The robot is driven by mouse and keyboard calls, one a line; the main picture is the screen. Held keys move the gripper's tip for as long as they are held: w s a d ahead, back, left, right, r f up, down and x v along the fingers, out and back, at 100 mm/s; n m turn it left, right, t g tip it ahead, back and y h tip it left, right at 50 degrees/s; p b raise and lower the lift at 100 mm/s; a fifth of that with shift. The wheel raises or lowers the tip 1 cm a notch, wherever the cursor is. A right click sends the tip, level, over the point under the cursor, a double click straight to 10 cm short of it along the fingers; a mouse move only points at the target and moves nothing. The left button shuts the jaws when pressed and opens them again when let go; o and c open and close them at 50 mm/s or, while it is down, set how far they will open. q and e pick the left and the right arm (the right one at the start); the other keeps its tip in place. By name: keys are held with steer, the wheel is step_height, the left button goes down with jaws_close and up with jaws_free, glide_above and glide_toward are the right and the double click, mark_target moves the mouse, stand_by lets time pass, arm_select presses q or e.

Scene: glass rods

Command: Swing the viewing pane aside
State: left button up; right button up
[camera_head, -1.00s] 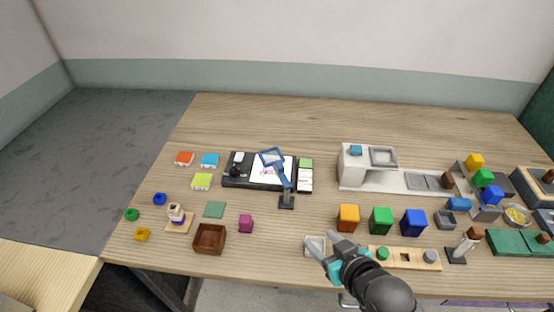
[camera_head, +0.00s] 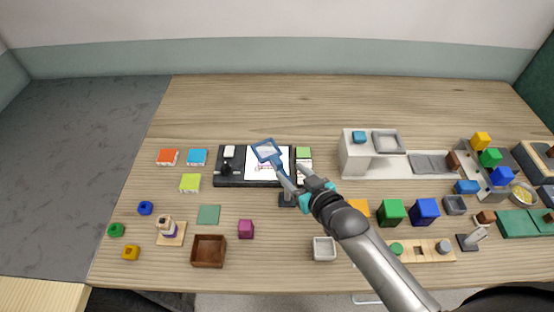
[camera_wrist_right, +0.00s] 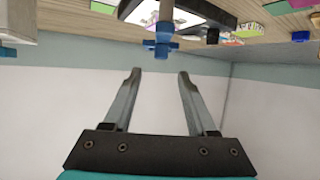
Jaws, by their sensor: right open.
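The viewing pane (camera_head: 267,150) is a blue-framed clear square on a blue arm, held by a stand with a dark base (camera_head: 287,200). It hangs over the white sheet on a black board (camera_head: 229,179). My right gripper (camera_head: 301,184) is open, with its fingers beside the lower part of the blue arm. In the right wrist view both fingers (camera_wrist_right: 158,76) are apart with nothing between them. The blue arm and its joint (camera_wrist_right: 162,42) show just beyond the fingertips. My right arm hides part of the table. My left gripper is not in view.
A white card stack with a green block (camera_head: 303,153) stands right of the board, close to my gripper. A white machine (camera_head: 353,152) is further right. Orange, green and blue cubes (camera_head: 392,212) stand near my forearm. The table behind the board is clear.

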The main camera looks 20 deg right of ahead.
mark_target(278, 160)
steer(key=x, duration=0.4)
steer(key=shift+w+f+b, duration=0.15)
steer(key=shift+w+b, duration=0.1)
steer(key=shift+b, duration=0.05)
steer(key=x, duration=0.3)
steer(key=shift+a+b, duration=0.1)
steer(key=shift+b, duration=0.25)
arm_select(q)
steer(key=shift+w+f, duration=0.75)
arm_select(e)
steer(key=shift+w+a+f, duration=0.15)
steer(key=shift+w+f, duration=0.05)
steer(key=shift+w, duration=0.4)
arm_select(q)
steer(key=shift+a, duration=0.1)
arm_select(e)
jaws_close()
